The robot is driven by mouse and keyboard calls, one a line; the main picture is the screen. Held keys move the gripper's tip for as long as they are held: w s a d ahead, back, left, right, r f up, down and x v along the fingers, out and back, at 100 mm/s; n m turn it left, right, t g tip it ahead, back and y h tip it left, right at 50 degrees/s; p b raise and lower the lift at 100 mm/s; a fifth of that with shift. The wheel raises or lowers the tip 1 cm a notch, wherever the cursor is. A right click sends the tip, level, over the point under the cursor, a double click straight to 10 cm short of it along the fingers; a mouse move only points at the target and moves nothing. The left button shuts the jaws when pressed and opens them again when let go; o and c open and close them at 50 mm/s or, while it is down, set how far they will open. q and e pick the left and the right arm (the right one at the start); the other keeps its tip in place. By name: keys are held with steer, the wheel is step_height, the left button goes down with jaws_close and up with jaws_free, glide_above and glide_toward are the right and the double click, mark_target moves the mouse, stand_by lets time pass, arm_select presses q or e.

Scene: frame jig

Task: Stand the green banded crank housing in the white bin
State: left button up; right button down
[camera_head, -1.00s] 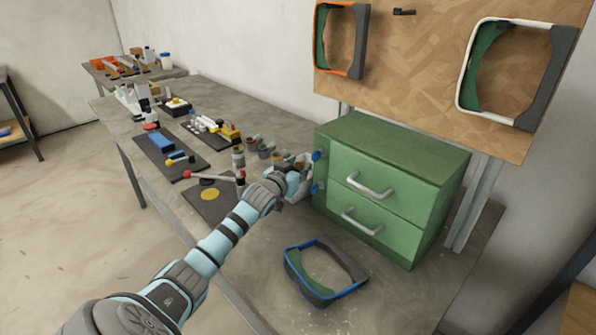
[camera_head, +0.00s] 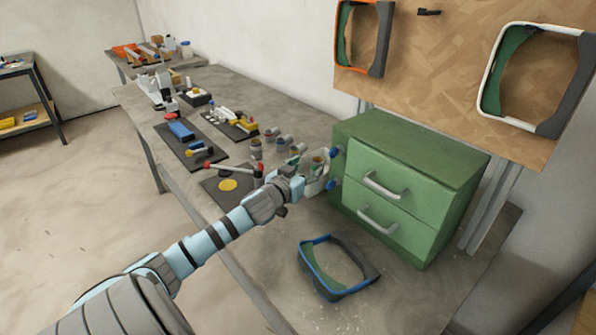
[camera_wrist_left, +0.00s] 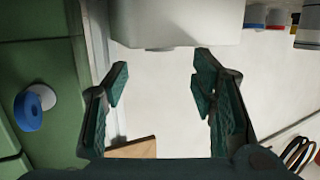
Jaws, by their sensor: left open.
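My left gripper (camera_head: 318,172) is at the left side of the green cabinet, above the bench. In the left wrist view its two dark teal fingers (camera_wrist_left: 160,88) stand apart with nothing between them. A pale, box-like thing (camera_wrist_left: 175,22) lies beyond the fingertips at the top of that view; I cannot tell if it is the white bin. Several small grey cylindrical parts (camera_head: 256,149) stand on the bench left of the gripper. Their bands are too small to tell which is the green one. The right gripper is not in view.
The green cabinet (camera_head: 400,200) with two drawers and blue side knobs (camera_wrist_left: 29,111) is close beside the gripper. A blue-edged frame (camera_head: 335,268) lies on the bench in front. A red-tipped lever on a dark plate (camera_head: 215,190) is to the left. Orange and white frames hang on the board.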

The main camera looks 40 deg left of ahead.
arm_select(q)
steer(key=p+v, duration=0.1)
steer(key=v, duration=0.4)
steer(key=shift+s, duration=0.1)
steer(key=shift+r, duration=0.1)
